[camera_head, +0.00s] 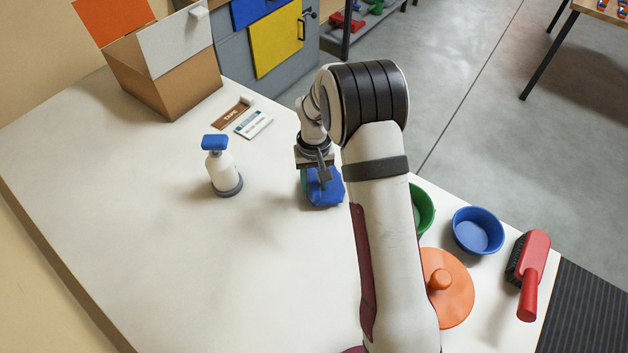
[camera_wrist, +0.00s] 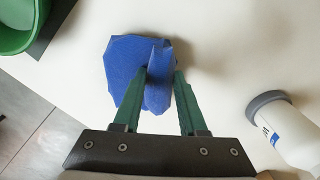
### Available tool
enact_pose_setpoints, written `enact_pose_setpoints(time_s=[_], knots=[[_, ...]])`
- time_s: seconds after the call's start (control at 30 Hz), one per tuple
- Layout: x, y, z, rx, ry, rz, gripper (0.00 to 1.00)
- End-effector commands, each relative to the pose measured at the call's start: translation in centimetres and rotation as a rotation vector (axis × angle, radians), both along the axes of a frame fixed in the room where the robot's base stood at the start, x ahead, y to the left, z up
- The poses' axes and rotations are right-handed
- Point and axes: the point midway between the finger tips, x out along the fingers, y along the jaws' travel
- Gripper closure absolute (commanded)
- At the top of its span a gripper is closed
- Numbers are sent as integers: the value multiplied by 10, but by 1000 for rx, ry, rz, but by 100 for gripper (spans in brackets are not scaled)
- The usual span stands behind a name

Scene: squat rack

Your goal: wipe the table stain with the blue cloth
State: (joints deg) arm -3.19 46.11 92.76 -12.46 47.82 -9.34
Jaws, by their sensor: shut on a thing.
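The blue cloth (camera_head: 328,190) is on the white table (camera_head: 270,270) near the middle of the head view, just below my gripper (camera_head: 321,172). In the wrist view the blue cloth (camera_wrist: 123,66) is bunched up into a fold between the two green fingers of my gripper (camera_wrist: 161,78). My gripper is shut on that fold, and the rest of the cloth spreads out to the left. Whether the cloth presses on the table or hangs just above it is hard to tell. No stain shows in either view; my arm and the cloth hide part of the tabletop.
A white bottle with a blue top (camera_head: 223,172) stands left of the cloth. A green bowl (camera_head: 424,210), blue bowl (camera_head: 478,231), orange lid (camera_head: 452,290) and red brush (camera_head: 532,270) lie right of my arm. A cardboard box (camera_head: 165,75) stands behind.

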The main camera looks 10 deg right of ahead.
Motion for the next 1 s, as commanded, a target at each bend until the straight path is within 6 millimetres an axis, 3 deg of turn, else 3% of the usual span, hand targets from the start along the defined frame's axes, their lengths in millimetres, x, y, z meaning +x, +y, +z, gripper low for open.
enact_pose_setpoints(time_s=[0.33, 0.37, 1.0], knots=[[-19, 19, 5, 0, -1, -1, 100], [-20, 19, -7, -1, 7, 0, 100], [-18, 19, 57, -1, -2, -1, 100]])
